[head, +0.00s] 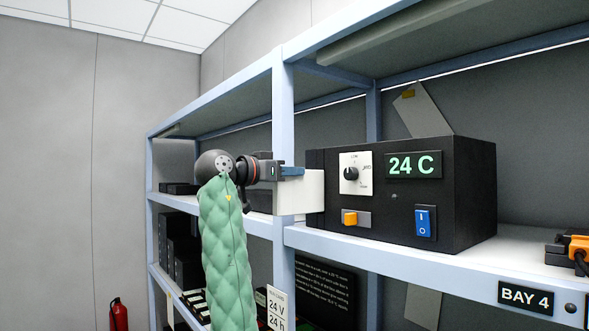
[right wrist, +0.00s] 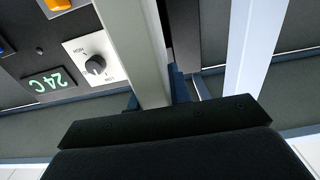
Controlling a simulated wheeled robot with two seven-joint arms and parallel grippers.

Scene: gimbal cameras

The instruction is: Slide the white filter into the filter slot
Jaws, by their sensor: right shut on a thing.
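The white filter (head: 298,195) is a pale block at the left side of the black box (head: 460,195) on the shelf. Its right end meets the box's left side; I cannot tell how far it is inside, and the slot opening is hidden. My right gripper (head: 291,171), with blue fingertips, is shut on the filter's upper left part. In the right wrist view the filter (right wrist: 135,50) is a pale strip beside the box's front, and the dark gripper body fills the bottom. My left gripper is not in view.
The box's front carries a dial (head: 351,174), a "24 C" display (head: 413,165), an orange button (head: 350,217) and a blue switch (head: 426,221). A shelf post (head: 283,110) stands close behind my right gripper. An orange and black item (head: 575,247) lies at the far right.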

